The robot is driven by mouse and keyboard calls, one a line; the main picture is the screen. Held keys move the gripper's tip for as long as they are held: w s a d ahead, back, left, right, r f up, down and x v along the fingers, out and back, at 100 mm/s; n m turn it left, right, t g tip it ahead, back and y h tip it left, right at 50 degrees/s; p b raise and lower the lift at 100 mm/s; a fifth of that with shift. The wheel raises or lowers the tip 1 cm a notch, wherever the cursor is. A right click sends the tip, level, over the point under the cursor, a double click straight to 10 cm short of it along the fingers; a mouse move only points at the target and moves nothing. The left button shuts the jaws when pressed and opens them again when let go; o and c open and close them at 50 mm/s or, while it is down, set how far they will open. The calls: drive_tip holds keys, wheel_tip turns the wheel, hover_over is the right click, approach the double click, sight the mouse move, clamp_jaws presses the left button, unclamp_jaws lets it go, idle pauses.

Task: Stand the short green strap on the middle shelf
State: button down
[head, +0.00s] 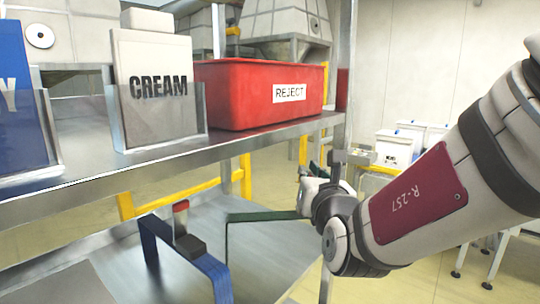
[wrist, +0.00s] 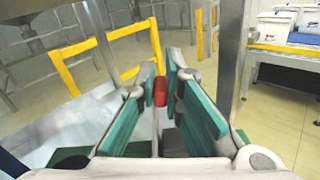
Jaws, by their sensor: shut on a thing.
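My gripper (head: 304,186) is shut on a dark green strap (head: 262,216) at the right edge of the shelving in the head view. The strap's flat top runs left from my gripper and a leg drops at its left end, over the lower metal shelf (head: 275,256). I cannot tell whether that leg touches the shelf; its right end is hidden by my gripper.
A blue strap (head: 213,268) and a red-topped black piece (head: 181,207) stand left on the lower shelf. The upper shelf (head: 170,157) close above carries a cream bin (head: 158,110), a blue bin (head: 22,100) and a red reject tub (head: 240,95). A metal post (head: 346,70) rises beside my gripper.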

drive_tip(key=w+a+p, duration=0.5)
drive_tip(key=w+a, duration=0.2)
drive_tip(key=a, duration=0.2)
drive_tip(key=shift+w+a+f+p, duration=0.15)
drive_tip(key=shift+f+p, duration=0.15)
drive_tip(key=shift+f, duration=0.1)
drive_tip(key=c, duration=1.7)
unclamp_jaws()
drive_tip(key=shift+f, duration=0.1)
